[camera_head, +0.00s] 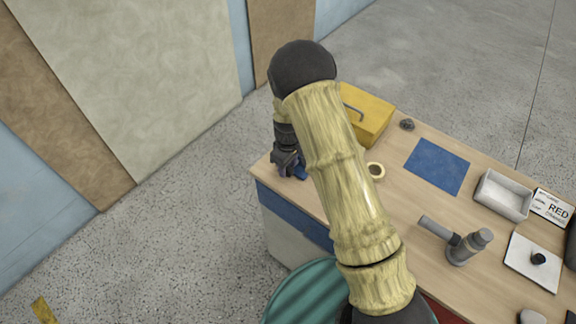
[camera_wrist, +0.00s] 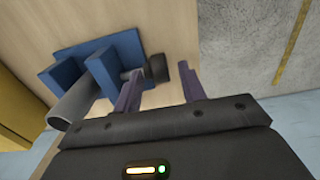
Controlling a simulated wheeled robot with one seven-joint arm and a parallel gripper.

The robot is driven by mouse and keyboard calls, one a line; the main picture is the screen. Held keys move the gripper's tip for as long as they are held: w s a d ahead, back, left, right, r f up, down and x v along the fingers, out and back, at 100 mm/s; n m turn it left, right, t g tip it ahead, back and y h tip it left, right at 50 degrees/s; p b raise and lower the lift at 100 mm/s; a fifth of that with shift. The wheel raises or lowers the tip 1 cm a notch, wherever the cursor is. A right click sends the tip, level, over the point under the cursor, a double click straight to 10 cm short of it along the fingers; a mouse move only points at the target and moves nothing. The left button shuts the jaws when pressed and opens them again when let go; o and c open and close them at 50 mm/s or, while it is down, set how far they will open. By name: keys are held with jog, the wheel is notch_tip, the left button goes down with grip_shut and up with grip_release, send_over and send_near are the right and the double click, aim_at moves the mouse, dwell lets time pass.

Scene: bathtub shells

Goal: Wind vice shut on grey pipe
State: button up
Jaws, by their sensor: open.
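The blue vice (camera_wrist: 98,64) stands on the wooden bench top, seen from above in the wrist view. Only a bit of it (camera_head: 299,174) shows beside my gripper in the head view. Whether both jaws touch the pipe cannot be told. The vice's dark handle (camera_wrist: 157,68) sticks out from its right side. My gripper (camera_wrist: 159,74) is open, its two purplish fingers either side of the handle, apparently not gripping it. My gripper (camera_head: 287,162) is at the bench's left corner in the head view.
A yellow toolbox (camera_head: 366,116) stands behind the vice, and a tape roll (camera_head: 376,170) lies to the right. Farther right are a blue mat (camera_head: 437,165), a white tray (camera_head: 503,196) and a grey fixture (camera_head: 464,248). Bare floor (camera_head: 205,225) lies left of the bench.

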jog(key=shift+f, duration=0.85)
jog(key=c, duration=0.8)
jog(key=shift+f+b, duration=0.2)
jog(key=shift+b, duration=0.45)
